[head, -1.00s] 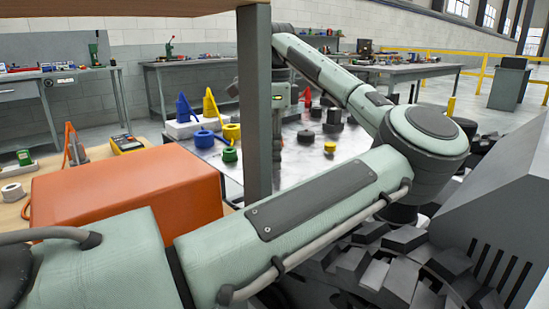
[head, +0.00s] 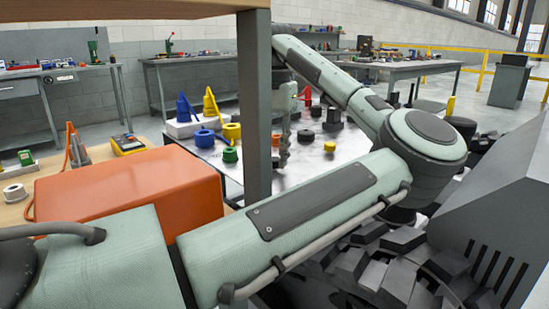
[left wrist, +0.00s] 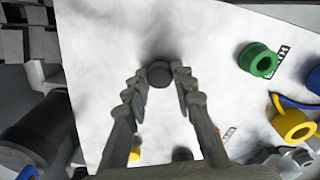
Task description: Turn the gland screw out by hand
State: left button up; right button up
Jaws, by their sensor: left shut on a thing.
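My left gripper (head: 284,160) points down over the light bench top, just right of the dark post in the head view. In the left wrist view its two fingers (left wrist: 161,76) are shut on a dark grey round piece (left wrist: 160,73), seen end-on between the fingertips. This piece may be the gland screw; its thread and what it sits in are hidden. In the head view the piece is too small to make out. I cannot tell whether it is seated or free. My right gripper is in neither view.
On the bench top (head: 318,172) stand a green spool (head: 230,154), a yellow ring (head: 232,131), a blue cone (head: 184,107) and black pieces (head: 332,120). The dark post (head: 254,110) stands close left of the gripper. An orange box (head: 125,195) and track links (head: 390,255) lie nearer.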

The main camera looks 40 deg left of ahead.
pick_arm(q)
jog(key=n, duration=0.7)
jog(key=shift+n, duration=0.3)
jog(key=o, duration=0.9)
jog(key=shift+f, duration=0.1)
jog(key=shift+o, duration=0.2)
